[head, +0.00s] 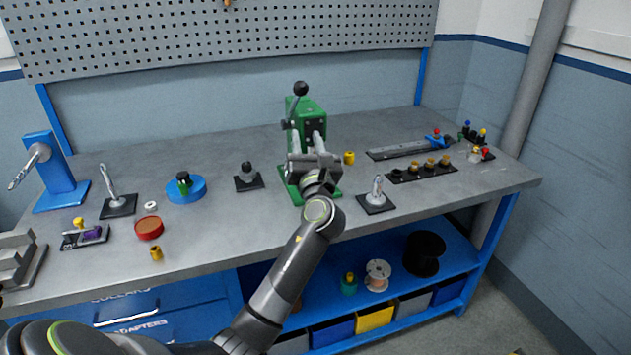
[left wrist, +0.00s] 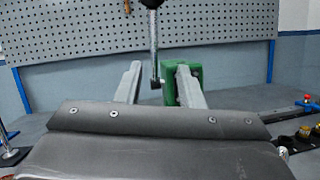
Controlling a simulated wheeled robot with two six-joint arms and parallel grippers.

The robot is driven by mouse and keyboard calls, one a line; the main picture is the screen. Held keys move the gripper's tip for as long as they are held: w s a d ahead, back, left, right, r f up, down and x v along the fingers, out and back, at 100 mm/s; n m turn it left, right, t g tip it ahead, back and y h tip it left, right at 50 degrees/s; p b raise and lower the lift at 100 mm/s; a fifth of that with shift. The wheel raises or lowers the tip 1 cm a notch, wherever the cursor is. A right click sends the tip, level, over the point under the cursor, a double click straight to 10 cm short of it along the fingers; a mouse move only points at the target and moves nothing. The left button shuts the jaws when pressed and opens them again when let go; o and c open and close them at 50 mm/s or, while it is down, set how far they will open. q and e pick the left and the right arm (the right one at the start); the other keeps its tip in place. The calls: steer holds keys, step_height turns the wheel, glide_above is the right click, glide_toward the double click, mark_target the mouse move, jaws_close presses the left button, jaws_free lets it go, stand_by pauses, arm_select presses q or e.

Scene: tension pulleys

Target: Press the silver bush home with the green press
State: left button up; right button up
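The green press (head: 305,110) stands at the back middle of the bench, its black-knobbed lever (head: 300,88) raised. My left gripper (head: 307,137) is in front of the press and hides much of its lower front. In the left wrist view its two grey fingers (left wrist: 158,88) are apart, with the lever rod (left wrist: 154,40) showing between them. The green body (left wrist: 170,88) shows behind the right finger. I see nothing held. No silver bush can be made out for certain; the press seat is hidden. My right gripper is not in view.
A black block with a knob (head: 248,177) stands left of the press, and a small stand (head: 376,198) stands to its right. A yellow piece (head: 349,157) is close to the press. A row of collars (head: 422,170) lies further right. The front middle bench is clear.

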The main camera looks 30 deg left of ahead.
arm_select(q)
steer(key=b+v, duration=0.2)
steer(key=v, duration=1)
steer(key=shift+f, duration=0.1)
